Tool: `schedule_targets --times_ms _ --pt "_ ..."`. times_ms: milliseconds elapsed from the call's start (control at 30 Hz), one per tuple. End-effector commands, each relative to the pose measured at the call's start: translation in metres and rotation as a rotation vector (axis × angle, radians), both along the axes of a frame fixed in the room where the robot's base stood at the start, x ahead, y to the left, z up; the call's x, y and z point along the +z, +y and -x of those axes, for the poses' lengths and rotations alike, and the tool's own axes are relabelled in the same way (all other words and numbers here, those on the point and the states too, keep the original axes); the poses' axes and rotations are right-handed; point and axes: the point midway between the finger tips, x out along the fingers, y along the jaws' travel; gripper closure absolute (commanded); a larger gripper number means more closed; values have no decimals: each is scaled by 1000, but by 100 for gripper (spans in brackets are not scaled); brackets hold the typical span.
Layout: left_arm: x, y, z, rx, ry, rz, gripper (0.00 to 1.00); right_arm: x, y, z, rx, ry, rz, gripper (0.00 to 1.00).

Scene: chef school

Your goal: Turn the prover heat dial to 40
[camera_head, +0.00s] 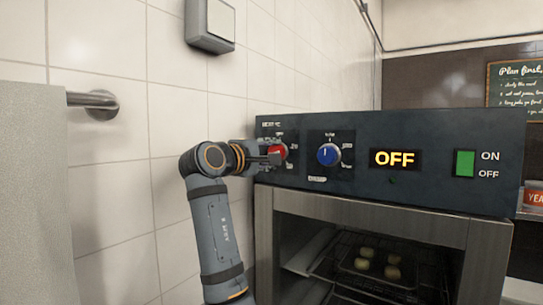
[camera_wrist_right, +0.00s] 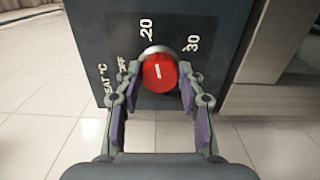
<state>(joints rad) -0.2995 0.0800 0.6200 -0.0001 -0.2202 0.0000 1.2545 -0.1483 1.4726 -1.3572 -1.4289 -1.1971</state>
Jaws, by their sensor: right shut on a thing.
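The prover's red heat dial (camera_head: 277,153) is at the left end of its dark control panel. In the right wrist view the red dial (camera_wrist_right: 159,73) carries a white line, between printed labels OFF, 20 and 30. The line looks upright in that view, its upper end between 20 and 30; I cannot read an exact setting. My right gripper (camera_head: 268,157) reaches the dial from the left in the head view. In the right wrist view my right gripper (camera_wrist_right: 160,84) has a finger on each side of the dial and is shut on it. My left gripper is out of view.
Right of the red dial are a blue dial (camera_head: 328,154), a display reading OFF (camera_head: 394,159) and a green switch (camera_head: 465,163). Below, the oven chamber holds a rack (camera_head: 375,288) with several dough pieces. A tiled wall (camera_head: 110,190) stands close on the left.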

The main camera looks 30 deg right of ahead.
Motion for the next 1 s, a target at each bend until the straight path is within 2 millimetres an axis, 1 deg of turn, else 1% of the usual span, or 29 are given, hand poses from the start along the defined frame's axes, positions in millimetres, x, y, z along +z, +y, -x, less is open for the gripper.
schedule_targets --times_ms 1000 --pt "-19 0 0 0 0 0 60 -7 1 -2 -2 -887 -373 93"
